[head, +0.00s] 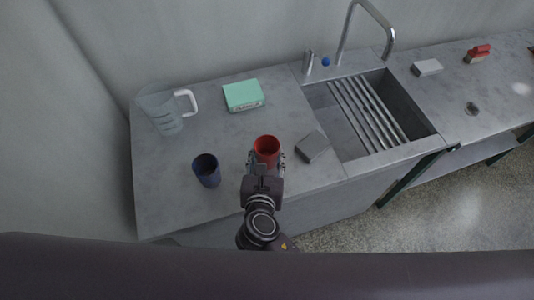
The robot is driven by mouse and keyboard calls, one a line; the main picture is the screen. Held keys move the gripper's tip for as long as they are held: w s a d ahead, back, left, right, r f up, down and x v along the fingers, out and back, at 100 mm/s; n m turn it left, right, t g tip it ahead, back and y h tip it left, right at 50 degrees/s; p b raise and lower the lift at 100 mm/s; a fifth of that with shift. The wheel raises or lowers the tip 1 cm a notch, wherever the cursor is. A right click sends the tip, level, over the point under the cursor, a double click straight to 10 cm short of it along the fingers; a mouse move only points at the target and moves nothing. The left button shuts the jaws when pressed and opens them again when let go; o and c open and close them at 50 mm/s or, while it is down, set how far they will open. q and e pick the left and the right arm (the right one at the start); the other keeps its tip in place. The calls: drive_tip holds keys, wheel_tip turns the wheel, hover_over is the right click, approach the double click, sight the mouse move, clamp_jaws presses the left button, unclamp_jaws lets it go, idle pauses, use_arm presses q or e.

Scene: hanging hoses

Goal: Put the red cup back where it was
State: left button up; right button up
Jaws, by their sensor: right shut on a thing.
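The red cup (267,146) is upright at the front middle of the grey counter, left of the sink. My right gripper (266,161) comes in from the front with its fingers on either side of the cup and is shut on it. The gripper hides the lower front of the cup, so I cannot tell whether its base touches the counter. My left gripper is not in view.
A dark blue cup (207,170) stands to the left. A grey block (313,147) sits close on the right. A green box (243,95) and a clear jug (161,109) are behind. The sink (409,105) has a rack and a tap (388,38). Bare counter (160,200) lies at front left.

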drive_tip(key=o, duration=1.3)
drive_tip(key=shift+f, duration=0.1)
drive_tip(key=shift+s+r, duration=0.1)
drive_tip(key=shift+r, duration=0.1)
drive_tip(key=b+v, duration=0.1)
drive_tip(key=v, duration=1)
drive_tip(key=shift+s+r+b, duration=0.25)
drive_tip(key=shift+s+b, duration=0.05)
drive_tip(key=shift+s, duration=0.05)
